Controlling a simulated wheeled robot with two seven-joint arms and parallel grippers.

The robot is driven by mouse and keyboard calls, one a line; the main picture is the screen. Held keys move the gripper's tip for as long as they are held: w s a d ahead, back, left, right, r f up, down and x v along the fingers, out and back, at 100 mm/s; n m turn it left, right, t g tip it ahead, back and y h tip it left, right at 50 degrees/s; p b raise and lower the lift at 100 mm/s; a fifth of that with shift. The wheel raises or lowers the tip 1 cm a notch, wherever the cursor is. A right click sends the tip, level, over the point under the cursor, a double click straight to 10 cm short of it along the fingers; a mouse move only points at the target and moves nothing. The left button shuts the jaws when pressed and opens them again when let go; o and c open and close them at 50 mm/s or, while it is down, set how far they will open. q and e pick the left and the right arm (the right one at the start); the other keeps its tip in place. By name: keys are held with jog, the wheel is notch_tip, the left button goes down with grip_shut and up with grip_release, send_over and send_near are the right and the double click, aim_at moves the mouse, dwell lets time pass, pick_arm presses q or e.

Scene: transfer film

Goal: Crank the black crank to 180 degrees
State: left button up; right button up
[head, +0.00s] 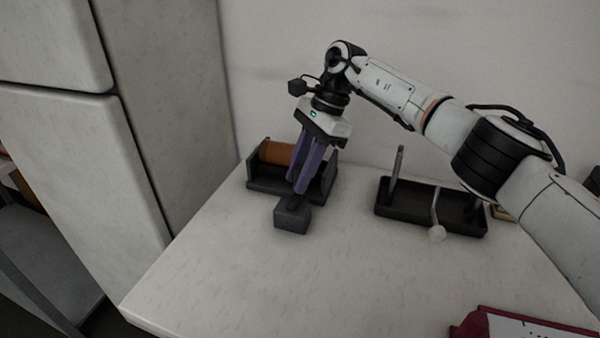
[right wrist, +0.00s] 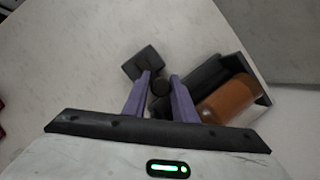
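The black crank (head: 292,216) sticks out at the front of a dark film holder (head: 262,186) that carries an orange-brown roll (head: 277,153). It ends in a dark block and a round knob; the knob (right wrist: 160,84) shows in the right wrist view beside the block (right wrist: 141,62). My right gripper (head: 297,195) reaches down from above, its purple fingers on either side of the knob. In the right wrist view the fingertips (right wrist: 159,78) appear to touch the knob from both sides. The fingers partly hide the holder in the head view. My left gripper is not in view.
A second black tray (head: 420,215) stands to the right, with a grey upright and a light crank with a pale knob (head: 437,234). A dark red object (head: 490,322) lies at the front right. A pale cabinet (head: 60,150) stands left. The table's front middle is clear.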

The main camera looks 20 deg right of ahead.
jog(key=shift+o, duration=1.4)
jog(key=v, duration=1)
jog(key=shift+r, duration=0.2)
